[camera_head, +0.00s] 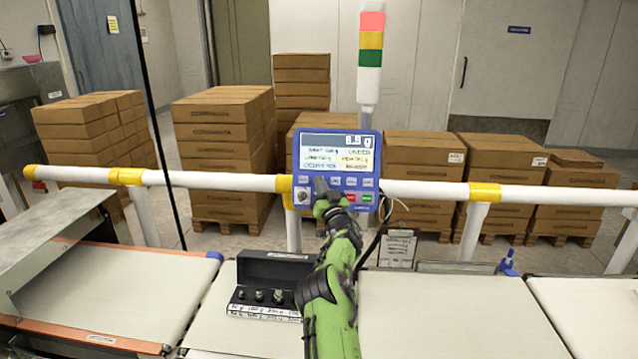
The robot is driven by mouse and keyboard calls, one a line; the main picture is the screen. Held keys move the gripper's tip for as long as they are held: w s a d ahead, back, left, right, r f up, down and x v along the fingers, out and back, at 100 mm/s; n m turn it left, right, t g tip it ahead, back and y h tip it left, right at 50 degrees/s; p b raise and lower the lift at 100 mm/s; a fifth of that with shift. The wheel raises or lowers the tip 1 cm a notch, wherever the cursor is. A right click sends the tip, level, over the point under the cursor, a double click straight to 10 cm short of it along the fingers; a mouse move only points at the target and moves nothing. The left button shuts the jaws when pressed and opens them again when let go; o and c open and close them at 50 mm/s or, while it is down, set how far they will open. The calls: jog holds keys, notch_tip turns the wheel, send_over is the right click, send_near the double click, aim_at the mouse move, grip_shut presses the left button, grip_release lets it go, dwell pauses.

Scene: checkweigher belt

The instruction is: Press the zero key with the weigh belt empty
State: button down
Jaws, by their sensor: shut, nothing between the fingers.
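The blue control terminal (337,146) is fixed to the white rail, with a lit display and rows of keys below it. My gripper (321,184) is shut and empty, with its tips at the left part of the key row. The tips hide one or more keys there; I cannot tell whether they touch, nor which key is the zero key. Green and red keys (358,198) show to the right of the gripper. The weigh belt (440,310) lies below; its visible surface right of my arm is bare.
An open black case (270,274) with several metal weights stands left of my arm. The white rail (430,190) with yellow clamps crosses behind the belts. A light tower (370,55) rises behind the terminal. Stacked cartons (218,140) stand beyond the rail.

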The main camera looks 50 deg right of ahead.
jog(key=shift+w+d+f, duration=0.2)
jog(key=shift+w+d, duration=0.15)
jog(key=shift+d, duration=0.05)
dwell(0.6)
jog(key=shift+s+a+b, duration=0.1)
jog(key=shift+a+b, duration=0.05)
jog(key=shift+b, duration=0.2)
jog(key=shift+s+a+r+b, duration=0.2)
jog(key=shift+s+a+b, duration=0.2)
jog(key=shift+a, duration=0.1)
jog(key=s+a+b, duration=0.1)
jog(key=a, duration=0.1)
jog(key=s+a+r+b, duration=0.1)
jog(key=s, duration=0.1)
jog(key=shift+a+r, duration=0.2)
jog(key=shift+a, duration=0.15)
jog(key=shift+r, duration=0.1)
dwell(0.5)
